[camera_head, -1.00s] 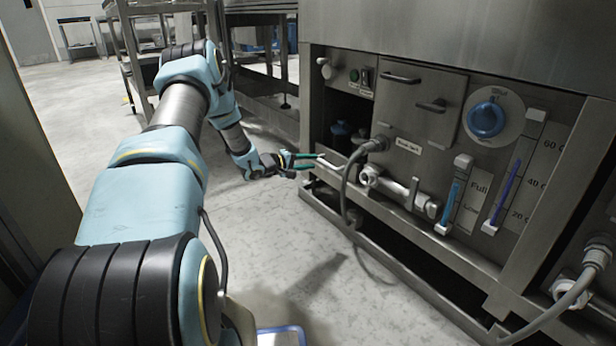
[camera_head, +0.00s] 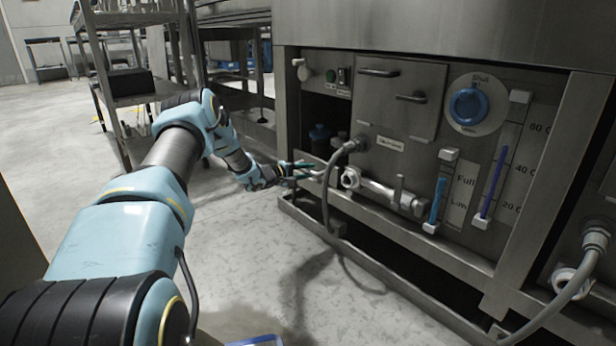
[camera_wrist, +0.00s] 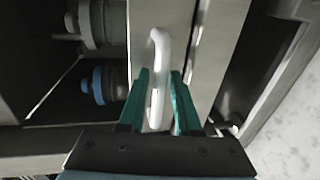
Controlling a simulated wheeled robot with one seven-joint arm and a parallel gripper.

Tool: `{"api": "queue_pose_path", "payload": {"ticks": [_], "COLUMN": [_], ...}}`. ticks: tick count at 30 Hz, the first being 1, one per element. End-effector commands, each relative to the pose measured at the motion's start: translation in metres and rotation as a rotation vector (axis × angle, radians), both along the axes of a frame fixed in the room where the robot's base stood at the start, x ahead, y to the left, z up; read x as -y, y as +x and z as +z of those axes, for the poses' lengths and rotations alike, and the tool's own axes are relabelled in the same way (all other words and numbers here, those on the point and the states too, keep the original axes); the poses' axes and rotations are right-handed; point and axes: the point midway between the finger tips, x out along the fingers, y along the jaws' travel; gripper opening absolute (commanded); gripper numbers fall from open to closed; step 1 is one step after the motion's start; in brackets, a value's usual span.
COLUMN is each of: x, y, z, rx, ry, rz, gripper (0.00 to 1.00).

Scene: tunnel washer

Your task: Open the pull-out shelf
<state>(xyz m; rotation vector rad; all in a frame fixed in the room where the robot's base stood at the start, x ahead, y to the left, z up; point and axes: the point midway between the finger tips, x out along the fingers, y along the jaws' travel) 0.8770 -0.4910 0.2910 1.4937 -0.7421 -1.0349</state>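The pull-out shelf is at the lower left of the steel washer front, below a dark opening with blue-capped bottles. Its white bar handle (camera_wrist: 157,75) shows upright in the wrist view, on the shelf's pale front panel (camera_wrist: 178,30). My gripper (camera_head: 300,171) is at this handle in the head view. In the wrist view its two green fingers (camera_wrist: 160,100) are apart, one on each side of the handle, with narrow gaps visible. The shelf looks pushed in. The handle is small and partly hidden by the fingers in the head view.
A grey hose (camera_head: 325,195) hangs just right of my gripper, beside a white pipe valve (camera_head: 380,190). A low steel rail (camera_head: 370,262) runs along the washer's foot. A metal rack (camera_head: 130,90) stands behind my arm.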

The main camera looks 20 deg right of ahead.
Motion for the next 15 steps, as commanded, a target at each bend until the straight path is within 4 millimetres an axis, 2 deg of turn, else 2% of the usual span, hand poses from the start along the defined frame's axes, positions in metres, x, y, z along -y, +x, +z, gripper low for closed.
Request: {"api": "queue_pose_path", "payload": {"ticks": [10,15], "x": [0.0028,0.0027], "y": [0.0019,0.0018], "z": [-0.0004,-0.0005], "rx": [0.0,0.0], "ry": [0.001,0.001], "rz": [0.001,0.001], "gripper": [0.31,0.12]}}
